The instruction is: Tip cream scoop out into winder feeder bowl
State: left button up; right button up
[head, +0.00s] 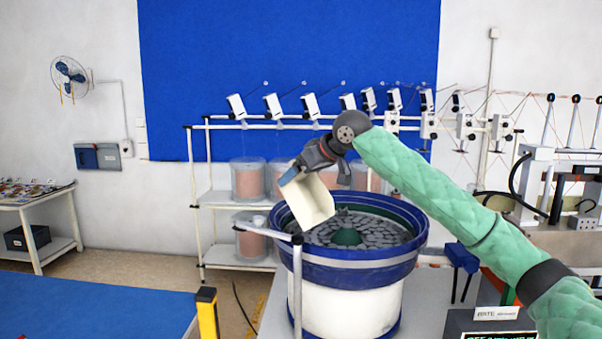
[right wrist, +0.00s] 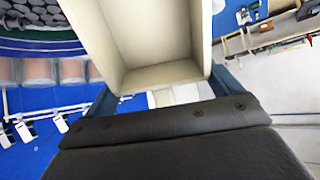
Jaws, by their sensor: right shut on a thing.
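The cream scoop (head: 306,201) is held tilted over the left part of the winder feeder bowl (head: 350,273), with its open side showing. My right gripper (head: 292,174) is shut on the scoop at its upper end. In the right wrist view the scoop (right wrist: 150,40) fills the top middle and its inside looks empty. The gripper fingers (right wrist: 160,105) lie either side of it. The bowl is blue-rimmed on a white drum and holds many dark grey flat pieces around a green centre. The bowl also shows at the top left of the right wrist view (right wrist: 38,45). My left gripper is not in view.
A grey post with an arm (head: 297,270) stands at the bowl's front left. A yellow post (head: 207,312) and a blue-topped table (head: 95,305) are at lower left. Racks with copper spools (head: 248,180) stand behind. Machinery (head: 560,200) is at right.

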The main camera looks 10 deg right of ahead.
jog(key=shift+r+p, duration=0.5)
jog(key=shift+p, duration=0.35)
jog(key=shift+r+g+h+p, duration=0.2)
jog(key=shift+g+h+p, duration=0.15)
jog(key=shift+p, duration=0.25)
jog(key=shift+r+g+h+p, duration=0.4)
jog(key=shift+r+p, duration=0.3)
jog(key=shift+p, duration=0.45)
jog(key=shift+w+g+b, duration=0.1)
jog(key=shift+g+b, duration=0.15)
jog(key=shift+b, duration=0.05)
jog(key=shift+a+r+g+h, duration=0.1)
jog(key=shift+r+g+h, duration=0.55)
jog(key=shift+r+g, duration=0.05)
notch_tip(320, 180, up, 3)
jog(key=g+h, duration=0.2)
jog(key=shift+f+g, duration=0.1)
jog(key=shift+g, duration=0.2)
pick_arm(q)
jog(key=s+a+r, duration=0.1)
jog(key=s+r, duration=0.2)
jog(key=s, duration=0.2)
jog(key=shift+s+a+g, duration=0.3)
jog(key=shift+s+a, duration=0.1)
pick_arm(e)
jog(key=shift+r+g+h, duration=0.8)
jog(key=shift+r, duration=0.1)
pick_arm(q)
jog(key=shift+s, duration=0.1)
